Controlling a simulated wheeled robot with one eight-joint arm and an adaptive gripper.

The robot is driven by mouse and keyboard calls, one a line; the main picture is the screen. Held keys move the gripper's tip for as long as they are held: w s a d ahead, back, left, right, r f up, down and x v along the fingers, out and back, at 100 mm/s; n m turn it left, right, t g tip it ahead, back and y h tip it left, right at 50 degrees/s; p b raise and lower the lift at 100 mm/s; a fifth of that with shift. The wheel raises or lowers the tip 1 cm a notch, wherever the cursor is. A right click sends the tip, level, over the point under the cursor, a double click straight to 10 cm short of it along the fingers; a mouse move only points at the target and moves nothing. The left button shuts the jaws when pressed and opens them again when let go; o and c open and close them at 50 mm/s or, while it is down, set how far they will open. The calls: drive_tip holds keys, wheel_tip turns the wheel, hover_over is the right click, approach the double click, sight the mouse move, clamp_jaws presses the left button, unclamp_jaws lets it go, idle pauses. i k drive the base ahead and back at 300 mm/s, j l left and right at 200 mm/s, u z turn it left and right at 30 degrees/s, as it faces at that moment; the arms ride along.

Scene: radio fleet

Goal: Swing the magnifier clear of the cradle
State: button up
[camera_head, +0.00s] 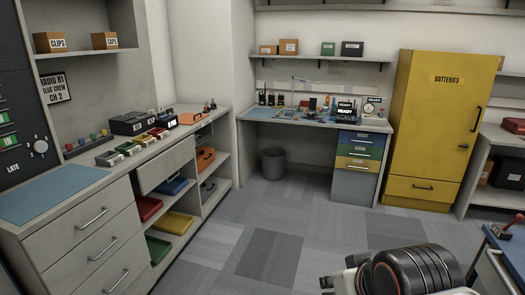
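A thin pale arm-like shape (304,80) hangs above the back desk (260,115), against the wall. It may be the magnifier, but it is too small to tell. Several small dark upright items, like handheld radios (271,99), stand at the left of the desk. A small dark block (312,104) stands near the desk's middle, below the pale shape. I cannot tell whether it is the cradle. Part of my arm shows at the bottom right, black with an orange band and white parts. My gripper's fingertips are not visible.
A grey bin (273,164) stands under the desk, left of coloured drawers (359,152). A yellow cabinet (440,120) stands right of the desk. A long counter (75,185) runs along the left. A blue cart (502,262) is at lower right. Carpet between is clear.

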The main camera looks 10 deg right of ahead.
sight(307, 83)
drive_tip(key=i+l+z, duration=0.25)
drive_tip(key=i, duration=1.35)
drive_tip(key=i+u, duration=0.25)
drive_tip(key=i, duration=2)
